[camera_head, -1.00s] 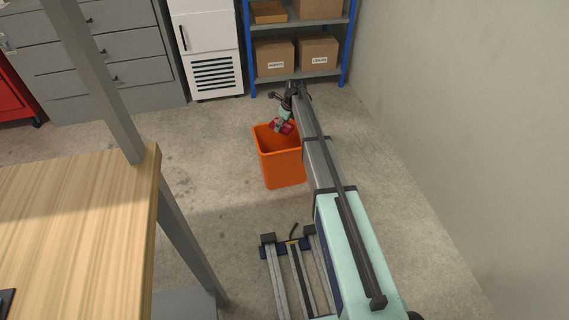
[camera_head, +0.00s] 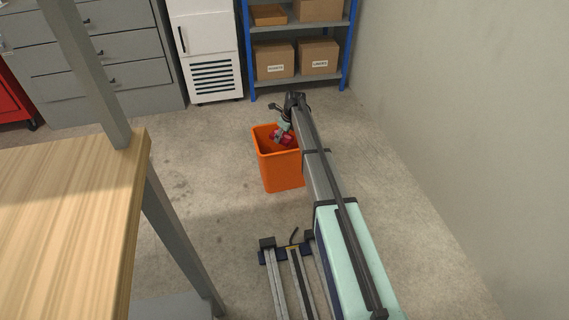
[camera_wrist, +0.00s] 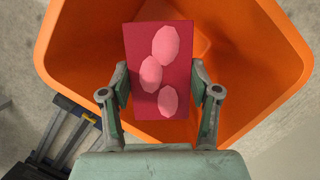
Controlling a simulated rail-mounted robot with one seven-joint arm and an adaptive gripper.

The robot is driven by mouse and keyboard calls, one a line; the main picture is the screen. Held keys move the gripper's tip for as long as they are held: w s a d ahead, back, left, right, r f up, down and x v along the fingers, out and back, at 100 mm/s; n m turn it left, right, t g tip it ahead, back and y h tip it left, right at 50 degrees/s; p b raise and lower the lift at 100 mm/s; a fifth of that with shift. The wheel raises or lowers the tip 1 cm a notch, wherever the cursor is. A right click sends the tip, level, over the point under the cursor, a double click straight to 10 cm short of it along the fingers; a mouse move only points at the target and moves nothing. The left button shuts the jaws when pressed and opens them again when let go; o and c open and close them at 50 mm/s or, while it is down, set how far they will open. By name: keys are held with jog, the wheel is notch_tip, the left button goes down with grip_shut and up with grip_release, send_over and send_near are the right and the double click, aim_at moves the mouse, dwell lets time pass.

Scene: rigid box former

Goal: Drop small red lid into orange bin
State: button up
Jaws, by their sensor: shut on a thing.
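The small red lid (camera_wrist: 134,47) is a flat dark red rectangle with several pink ovals on its face. My gripper (camera_wrist: 160,100) is shut on it, with one finger against each side edge in the wrist view. The orange bin (camera_wrist: 75,62) is open and empty where I see into it, and the lid is over its opening. In the head view the lid (camera_head: 286,139) and my gripper (camera_head: 283,132) are at the mouth of the orange bin (camera_head: 281,172), which stands on the floor. I cannot tell how far the lid is below or above the rim.
A wooden table (camera_head: 65,215) with a grey post stands at the left. A blue shelf unit (camera_head: 247,60) with cardboard boxes and a white cabinet (camera_head: 206,50) stand behind. A bare wall (camera_head: 460,110) is at the right. The floor left of the bin is clear.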

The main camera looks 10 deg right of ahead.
jog(key=o, duration=1.1)
jog(key=shift+r, duration=0.15)
jog(key=v, duration=1.2)
